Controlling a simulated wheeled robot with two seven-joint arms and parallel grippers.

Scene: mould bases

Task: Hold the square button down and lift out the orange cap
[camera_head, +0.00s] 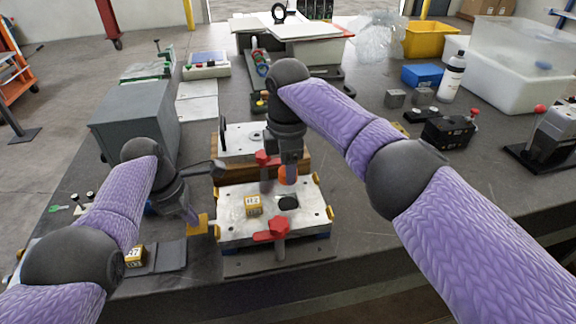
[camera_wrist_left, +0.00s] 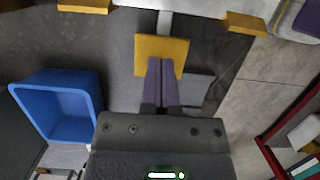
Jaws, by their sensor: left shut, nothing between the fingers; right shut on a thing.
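The mould base (camera_head: 235,228) is a pale plate with a dark round hole (camera_head: 288,203) in its top. My right gripper (camera_head: 289,168) points down and is shut on the orange cap (camera_head: 288,177), which appears above the hole, clear of the plate. The yellow square button (camera_head: 197,226) is at the plate's left side; it also shows in the left wrist view (camera_wrist_left: 158,45). My left gripper (camera_head: 193,218) is shut and empty, its purple fingertips (camera_wrist_left: 161,62) at the button, seemingly touching it. How far down the button sits I cannot tell.
Red-handled clamps (camera_head: 272,230) stand at the plate's front and back. A yellow marked block (camera_head: 253,206) sits on the plate. A second mould base (camera_head: 240,140) is behind. A grey box (camera_head: 135,115) stands at left. A blue bin (camera_wrist_left: 58,105) shows in the left wrist view.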

